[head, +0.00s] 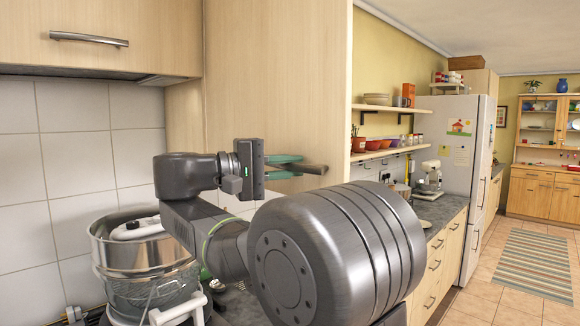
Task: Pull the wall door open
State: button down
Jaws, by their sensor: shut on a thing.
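The wall door (275,75) is a tall pale wood panel at the middle of the head view. It looks flush with its cupboard, though its lower edge is hidden behind my arm. A grey bar handle (316,169) lies level across its lower part. My gripper (290,167), with green-tipped fingers, is shut on this handle from the left. The fingers cover part of the bar.
Another wall cupboard (130,25) with a bar handle hangs at the upper left. A metal pot (140,250) stands below it. Right of the door are shelves (390,107) with bowls, a counter and a white fridge (465,145). The floor at the right is clear apart from a striped rug (525,262).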

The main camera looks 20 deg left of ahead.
jog(key=c, duration=1.4)
grip_release()
jog(key=shift+w+a, duration=0.1)
jog(key=b+v, duration=0.1)
jog(key=v, duration=0.5)
jog(key=shift+f, duration=0.1)
jog(key=b, duration=0.3)
jog(key=shift+a+f+b, duration=0.2)
jog(key=shift+a+b, duration=0.15)
jog(key=shift+b, duration=0.05)
